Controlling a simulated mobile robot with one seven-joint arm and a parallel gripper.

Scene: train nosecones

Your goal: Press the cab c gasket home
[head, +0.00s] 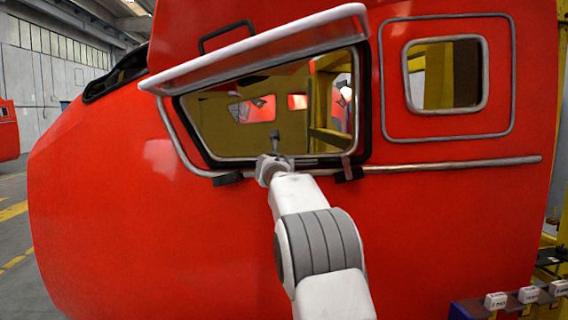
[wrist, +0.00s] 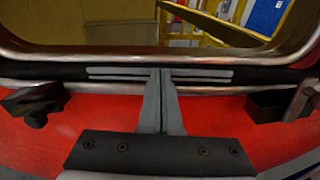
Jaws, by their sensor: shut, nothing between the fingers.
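The red cab (head: 140,200) fills most of the head view, with a side window opening under a raised, white-edged flap (head: 270,45). A black gasket (head: 366,125) lines the opening; in the wrist view its lower run (wrist: 50,74) crosses the picture beside the metal window frame (wrist: 50,54). My gripper (head: 276,138) is at the middle of the lower window edge. In the wrist view my gripper (wrist: 162,74) is shut and empty, its fingertips over the black strip, with thin grey bars to both sides. I cannot tell whether they touch it or how deep the gasket sits.
A metal rail (head: 450,165) runs below the window, with black brackets at left (head: 228,178) and right (head: 348,172). They flank my gripper in the wrist view. A smaller framed window (head: 445,75) is at right. White labelled blocks (head: 496,300) stand at lower right.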

